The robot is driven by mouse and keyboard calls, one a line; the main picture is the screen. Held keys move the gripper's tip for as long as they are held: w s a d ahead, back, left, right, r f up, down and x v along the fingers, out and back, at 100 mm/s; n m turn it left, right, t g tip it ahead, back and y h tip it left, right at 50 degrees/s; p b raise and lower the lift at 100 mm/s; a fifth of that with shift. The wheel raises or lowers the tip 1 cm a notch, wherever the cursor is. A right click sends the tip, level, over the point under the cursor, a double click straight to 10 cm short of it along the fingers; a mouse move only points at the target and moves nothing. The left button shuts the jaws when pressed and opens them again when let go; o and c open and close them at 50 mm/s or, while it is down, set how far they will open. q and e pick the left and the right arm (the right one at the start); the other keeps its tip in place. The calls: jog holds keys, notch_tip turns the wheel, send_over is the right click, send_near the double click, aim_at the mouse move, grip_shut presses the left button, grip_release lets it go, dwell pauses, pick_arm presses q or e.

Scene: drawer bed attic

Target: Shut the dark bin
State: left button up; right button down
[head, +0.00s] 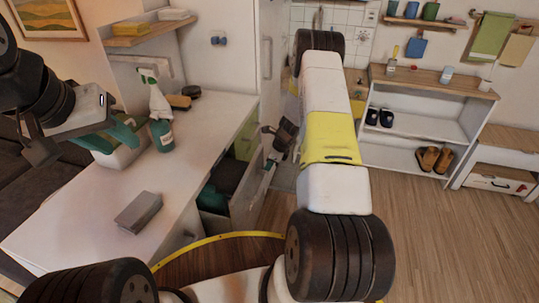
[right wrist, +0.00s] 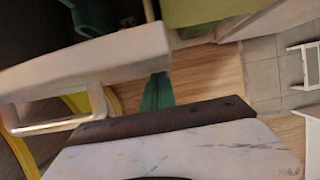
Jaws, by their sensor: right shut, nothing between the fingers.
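The dark bin (head: 229,176) sits in a pulled-out unit under the white counter in the head view. Its white front panel (head: 246,187) stands out from the counter. The right wrist view shows a white panel (right wrist: 105,70) with a bar handle (right wrist: 50,125) up close. My right gripper (head: 269,165) is at the outer side of this front, partly hidden by my own arm. It is shut and empty; whether it touches the panel cannot be told.
The counter (head: 95,215) holds a spray bottle (head: 160,120), a grey block (head: 138,212) and a white container (head: 118,152) with green cloth. A green bin (head: 246,142) shows behind the dark one. A shoe shelf (head: 415,125) stands back right. The wooden floor (head: 450,235) at right is clear.

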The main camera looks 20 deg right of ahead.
aim_at(237, 161)
jog(key=w+a, duration=0.2)
jog(key=a, duration=0.1)
jog(key=w+a, duration=0.2)
jog(key=a, duration=0.2)
jog(key=w+a, duration=0.2)
jog(key=a, duration=0.2)
jog(key=shift+w, duration=0.3)
jog(key=shift+w+a, duration=0.2)
jog(key=shift+a, duration=0.05)
